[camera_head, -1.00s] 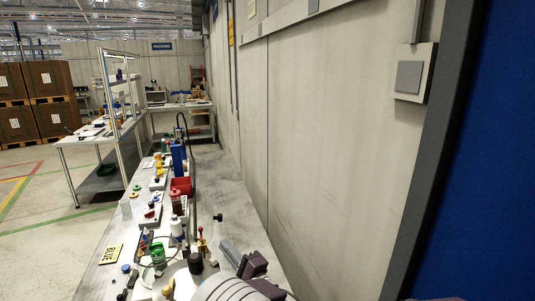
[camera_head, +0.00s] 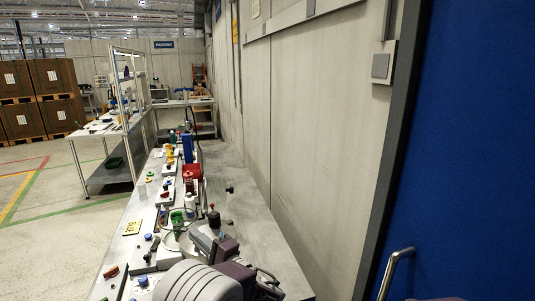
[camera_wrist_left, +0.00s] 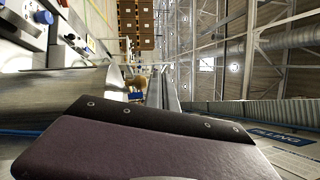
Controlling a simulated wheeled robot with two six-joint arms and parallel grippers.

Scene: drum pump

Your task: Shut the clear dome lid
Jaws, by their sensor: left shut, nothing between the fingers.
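My left gripper (camera_head: 207,242) reaches over the near end of the bench in the head view, its fingers shut and empty. A thin, round, see-through outline (camera_head: 163,238) stands just left of its fingertips around a green cup; it may be the clear dome lid, but I cannot tell surely or see how far open it is. A dark knobbed part (camera_head: 214,222) stands right behind the fingertips. In the left wrist view a broad purple and black part of my gripper fills the bottom; no dome shows there. My right gripper is not in view.
The long bench (camera_head: 250,215) holds a row of small parts, including a green cup (camera_head: 177,219), a red bin (camera_head: 192,171) and a yellow plate (camera_head: 132,227). A wall runs along its right side, with a blue panel (camera_head: 460,150) nearer. The bench strip beside the wall is mostly clear.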

